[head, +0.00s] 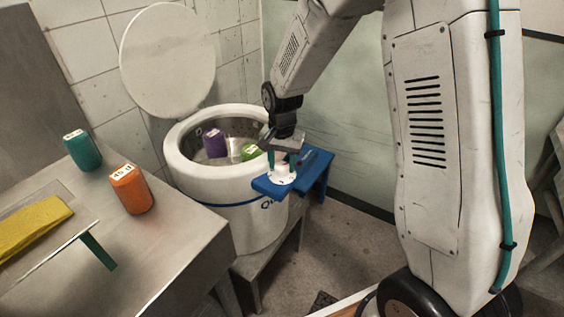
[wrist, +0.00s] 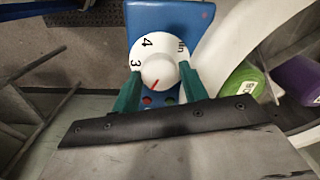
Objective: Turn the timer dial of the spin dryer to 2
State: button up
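The spin dryer (head: 215,180) is a white drum with its round lid raised. Its white timer dial (head: 281,176) sits on a blue panel beside the drum. In the wrist view the dial (wrist: 160,46) shows a 3 at left, a 4 at the top and partly hidden lettering at right. Its raised centre knob (wrist: 158,70) has a red line pointing down and slightly left. No 2 is visible; the lower dial is partly covered by my fingers. My gripper (wrist: 160,72) is open, its green fingers on either side of the knob with small gaps. It points down in the head view (head: 282,163).
Purple (head: 214,143) and green (head: 250,152) containers lie inside the drum. A metal table (head: 170,240) at left holds a teal container (head: 82,150), an orange container (head: 131,189) and a yellow cloth (head: 35,225). The raised lid (head: 167,60) stands behind the drum.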

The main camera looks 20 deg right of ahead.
aim_at(282, 166)
jog(key=shift+o, duration=1.1)
notch_tip(282, 166, up, 8)
jog(key=shift+f, duration=0.1)
jog(key=s+d+r+n, duration=0.1)
jog(key=s+r, duration=0.3)
jog(key=s, duration=0.6)
jog(key=s+d+r+n+t, duration=0.1)
jog(key=s+r+n, duration=0.3)
jog(key=s, duration=0.6)
jog(key=s+d+r+n, duration=0.1)
jog(key=s+r+n, duration=0.1)
jog(key=s+r, duration=0.4)
jog(key=s, duration=0.4)
jog(key=shift+n, duration=0.4)
jog(key=shift+s+d+r, duration=0.1)
